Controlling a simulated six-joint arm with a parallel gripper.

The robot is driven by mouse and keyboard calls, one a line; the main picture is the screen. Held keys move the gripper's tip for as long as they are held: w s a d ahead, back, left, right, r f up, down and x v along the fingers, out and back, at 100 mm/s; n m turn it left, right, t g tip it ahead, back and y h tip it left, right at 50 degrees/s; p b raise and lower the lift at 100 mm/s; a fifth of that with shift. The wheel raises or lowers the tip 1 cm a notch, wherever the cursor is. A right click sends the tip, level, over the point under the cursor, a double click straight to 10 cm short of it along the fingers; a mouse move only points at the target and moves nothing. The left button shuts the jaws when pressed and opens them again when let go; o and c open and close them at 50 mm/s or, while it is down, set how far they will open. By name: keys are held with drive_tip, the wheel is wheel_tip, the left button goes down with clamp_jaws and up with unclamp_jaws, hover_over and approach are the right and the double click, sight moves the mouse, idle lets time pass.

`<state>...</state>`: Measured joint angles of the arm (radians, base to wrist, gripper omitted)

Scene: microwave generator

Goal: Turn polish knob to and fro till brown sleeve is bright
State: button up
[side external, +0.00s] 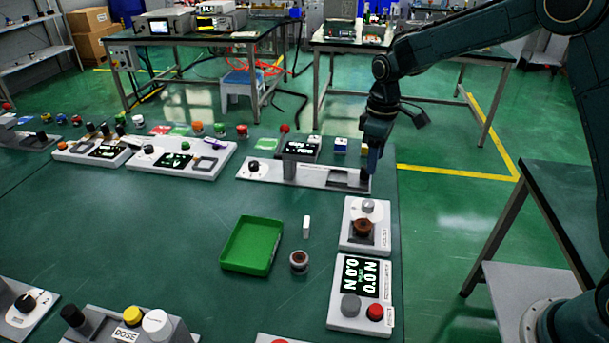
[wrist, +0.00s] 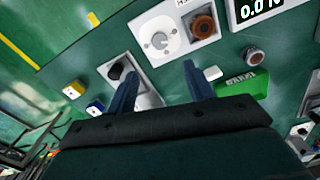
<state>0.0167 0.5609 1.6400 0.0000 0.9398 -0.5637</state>
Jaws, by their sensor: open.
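The polish station (side external: 350,240) is a small white unit near the right edge of the bench. Its round grey knob (side external: 368,206) sits at the far end, with the brown sleeve (side external: 364,227) upright in front of it. The wrist view also shows the knob (wrist: 159,42) and the sleeve (wrist: 203,27), which looks dull reddish brown. My gripper (side external: 371,168) is open and empty, pointing down over the right end of a long white rail unit, beyond the polish station. In the wrist view my gripper's fingers (wrist: 158,82) are apart, short of the knob and not touching it.
A display unit (side external: 335,317) stands just in front. The rail unit (side external: 270,177) lies behind, with a black knob (wrist: 116,71) near my fingers.

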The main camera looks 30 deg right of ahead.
sight(368, 202)
wheel_tip(368, 202, down, 13)
drive_tip(key=shift+f, duration=0.15)
idle(0.5)
drive_tip(key=c, duration=1)
